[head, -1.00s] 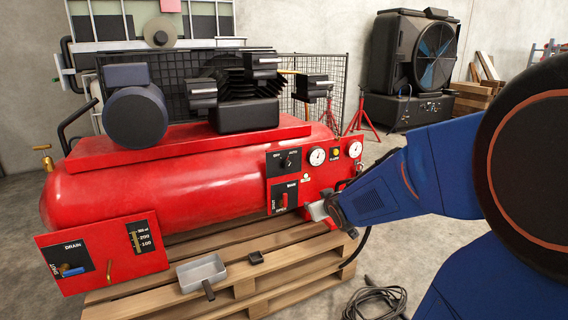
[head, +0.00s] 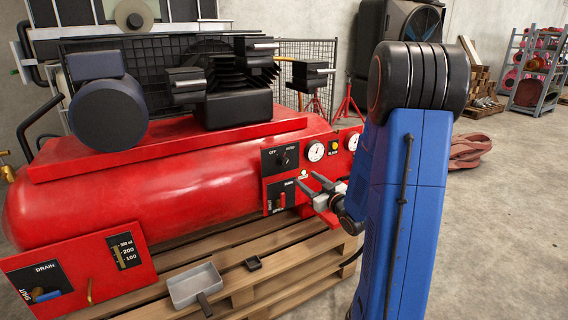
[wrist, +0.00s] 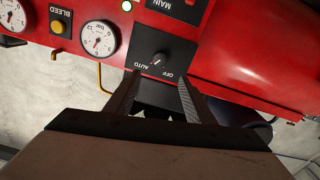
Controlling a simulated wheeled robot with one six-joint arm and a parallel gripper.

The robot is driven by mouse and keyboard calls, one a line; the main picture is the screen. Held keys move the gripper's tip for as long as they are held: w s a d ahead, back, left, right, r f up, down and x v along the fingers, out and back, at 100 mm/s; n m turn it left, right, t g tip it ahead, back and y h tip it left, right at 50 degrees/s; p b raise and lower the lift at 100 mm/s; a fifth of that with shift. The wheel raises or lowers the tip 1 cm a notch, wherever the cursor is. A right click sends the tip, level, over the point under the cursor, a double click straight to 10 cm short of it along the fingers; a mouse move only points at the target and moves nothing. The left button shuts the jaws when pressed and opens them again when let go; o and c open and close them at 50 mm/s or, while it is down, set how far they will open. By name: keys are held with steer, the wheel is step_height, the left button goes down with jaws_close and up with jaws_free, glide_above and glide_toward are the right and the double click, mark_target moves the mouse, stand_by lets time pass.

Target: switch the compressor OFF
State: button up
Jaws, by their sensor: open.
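The red compressor (head: 150,183) stands on a wooden pallet. Its black OFF/AUTO switch panel (head: 281,158) is on the right end, with a small dark rotary knob (head: 284,160). In the wrist view the knob (wrist: 158,61) shows a white mark that seems to lean towards the AUTO label; it is small. My gripper (head: 308,183) is open and empty, in front of and a little below right of the panel in the head view. In the wrist view my gripper (wrist: 159,77) has its fingertips either side of the knob's line, apparently short of it.
Gauges (head: 315,151) and a yellow BLEED button (wrist: 58,27) sit beside the switch. The MAIN lever panel (head: 279,196) is just below it. Open floor is at right.

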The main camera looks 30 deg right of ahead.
mark_target(286, 163)
steer(key=w, duration=1.6)
steer(key=shift+w+a, duration=0.3)
steer(key=shift+w, duration=0.05)
steer(key=c, duration=1.1)
